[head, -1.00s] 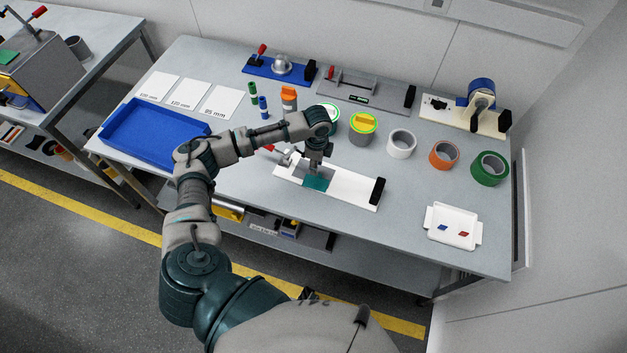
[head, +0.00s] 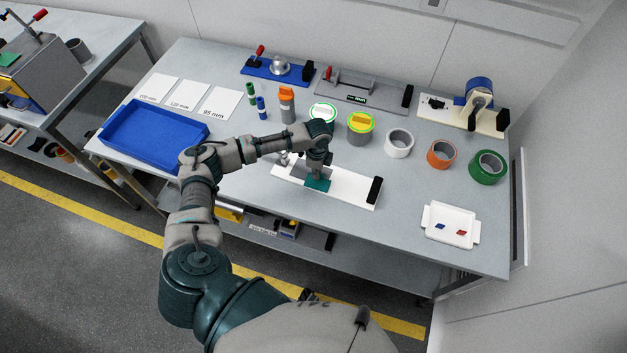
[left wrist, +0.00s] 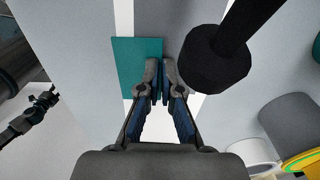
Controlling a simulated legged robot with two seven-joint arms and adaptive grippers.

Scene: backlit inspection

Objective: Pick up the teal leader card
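The teal leader card (head: 318,186) lies at the white fixture (head: 352,190) near the table's front edge. In the left wrist view the teal card (left wrist: 132,62) shows as a flat rectangle. My left gripper (head: 317,178) points down at the card. In the left wrist view its two fingertips (left wrist: 161,68) are close together at the card's right edge, with a narrow gap. I cannot tell whether the card is pinched between them. My right gripper is not in view.
Tape rolls (head: 399,143) stand behind to the right. A white tray (head: 431,228) is at front right. A blue tray (head: 120,146) is at left.

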